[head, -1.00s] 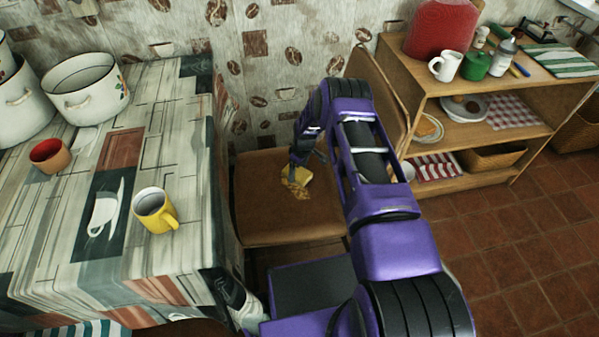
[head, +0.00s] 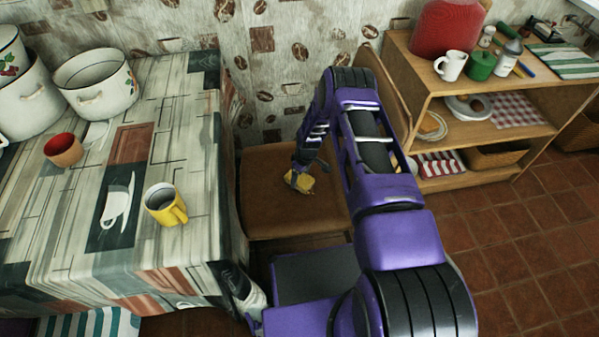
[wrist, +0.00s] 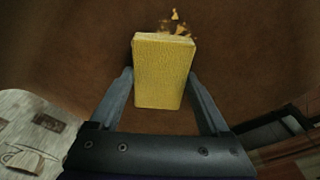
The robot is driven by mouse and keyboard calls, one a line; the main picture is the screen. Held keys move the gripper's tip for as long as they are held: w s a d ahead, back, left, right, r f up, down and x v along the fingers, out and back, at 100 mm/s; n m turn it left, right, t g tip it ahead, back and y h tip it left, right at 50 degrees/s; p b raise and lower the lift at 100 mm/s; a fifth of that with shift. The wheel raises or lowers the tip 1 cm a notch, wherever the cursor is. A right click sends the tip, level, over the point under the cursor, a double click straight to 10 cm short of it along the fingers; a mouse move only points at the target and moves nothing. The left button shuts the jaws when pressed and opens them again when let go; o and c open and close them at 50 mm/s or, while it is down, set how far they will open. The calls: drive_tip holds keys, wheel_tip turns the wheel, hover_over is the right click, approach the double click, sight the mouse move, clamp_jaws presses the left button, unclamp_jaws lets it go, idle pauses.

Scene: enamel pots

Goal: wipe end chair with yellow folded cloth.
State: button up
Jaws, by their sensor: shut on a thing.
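The yellow folded cloth (wrist: 163,75) is a thick block between the two fingers of my gripper (wrist: 160,84), which is shut on it. In the head view the cloth (head: 302,184) is at the chair seat, below my gripper (head: 296,178). The end chair (head: 265,212) has a brown seat, and its back is partly hidden by my arm. A small yellowish stain (wrist: 176,24) shows on the seat just beyond the cloth in the wrist view. I cannot tell how much stain lies under the cloth.
A table (head: 180,110) stands left of the chair with a yellow mug (head: 160,200), a red cup (head: 62,150) and white enamel pots (head: 97,85). A wooden shelf (head: 480,135) with kitchen things stands right. The tiled floor (head: 510,250) is clear at right.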

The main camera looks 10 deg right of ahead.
sight(296, 190)
drive_tip(key=shift+s+p, duration=1)
drive_tip(key=shift+s, duration=1.35)
drive_tip(key=shift+s+a+f+p, duration=0.1)
drive_tip(key=shift+s+p, duration=0.25)
drive_tip(key=shift+s, duration=0.85)
drive_tip(key=shift+a+b, duration=0.3)
drive_tip(key=shift+a, duration=0.7)
drive_tip(key=shift+w+a+f+b, duration=0.1)
drive_tip(key=shift+w+b, duration=0.2)
drive_tip(key=shift+b, duration=0.2)
drive_tip(key=shift+w+b, duration=0.85)
drive_tip(key=shift+w+r+b, duration=0.25)
drive_tip(key=shift+w+b, duration=0.4)
drive_tip(key=shift+w, duration=0.25)
drive_tip(key=shift+w+f+b, duration=0.2)
drive_tip(key=shift+w+b, duration=0.75)
drive_tip(key=shift+b, duration=0.1)
drive_tip(key=shift+w+r, duration=0.2)
drive_tip(key=shift+w, duration=0.15)
drive_tip(key=shift+w+d, duration=0.15)
drive_tip(key=shift+w, duration=1.15)
drive_tip(key=shift+w+d, duration=0.1)
drive_tip(key=shift+w, duration=1.15)
drive_tip(key=shift+r, duration=0.1)
drive_tip(key=shift+r+p, duration=1.3)
drive_tip(key=shift+r, duration=1.65)
